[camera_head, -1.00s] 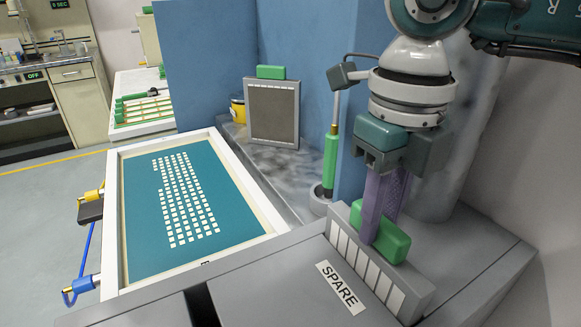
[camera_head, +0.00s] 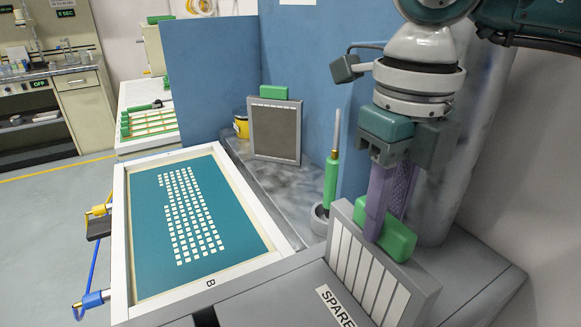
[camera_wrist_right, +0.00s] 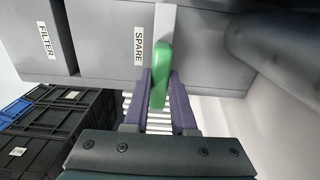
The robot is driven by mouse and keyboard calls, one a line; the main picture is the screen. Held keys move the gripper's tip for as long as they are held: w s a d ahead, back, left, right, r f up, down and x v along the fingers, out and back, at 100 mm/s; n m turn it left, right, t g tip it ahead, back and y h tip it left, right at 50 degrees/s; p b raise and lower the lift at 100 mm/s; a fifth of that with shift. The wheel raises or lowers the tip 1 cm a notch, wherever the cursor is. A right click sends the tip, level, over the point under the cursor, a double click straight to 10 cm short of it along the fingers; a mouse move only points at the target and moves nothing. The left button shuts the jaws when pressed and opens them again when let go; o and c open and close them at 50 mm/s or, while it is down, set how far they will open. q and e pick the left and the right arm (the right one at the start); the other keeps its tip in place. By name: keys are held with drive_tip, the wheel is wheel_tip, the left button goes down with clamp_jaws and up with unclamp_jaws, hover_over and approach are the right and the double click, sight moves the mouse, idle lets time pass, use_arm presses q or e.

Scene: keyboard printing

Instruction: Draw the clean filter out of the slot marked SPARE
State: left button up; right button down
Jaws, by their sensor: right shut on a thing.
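The clean filter (camera_head: 372,274) is a grey frame with white pleats and a green handle (camera_head: 400,240). It stands upright, partly raised from the grey housing beside the SPARE label (camera_head: 336,308); its lower end is out of sight. My right gripper (camera_head: 384,222) comes down from above with purple fingers shut on the green handle. In the right wrist view the handle (camera_wrist_right: 160,75) lies between the two fingers, with white pleats (camera_wrist_right: 150,118) behind it and the SPARE label (camera_wrist_right: 138,45) on the housing. My left gripper is not in view.
A dirty grey filter (camera_head: 275,132) with a green handle leans against the blue panel. A green tool (camera_head: 331,180) stands in a round holder close left of my right gripper. A framed teal screen (camera_head: 195,225) lies at left. Black crates (camera_wrist_right: 45,130) show in the wrist view.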

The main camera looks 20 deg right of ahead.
drive_tip(key=shift+r+p, duration=1.35)
drive_tip(key=shift+r, duration=0.7)
drive_tip(key=shift+r+p, duration=1.45)
drive_tip(key=shift+r, duration=0.6)
drive_tip(key=shift+r+p, duration=0.85)
drive_tip(key=shift+r, duration=0.5)
wheel_tip(320, 180, up, 4)
drive_tip(key=p, duration=0.2)
drive_tip(key=shift+p, duration=0.3)
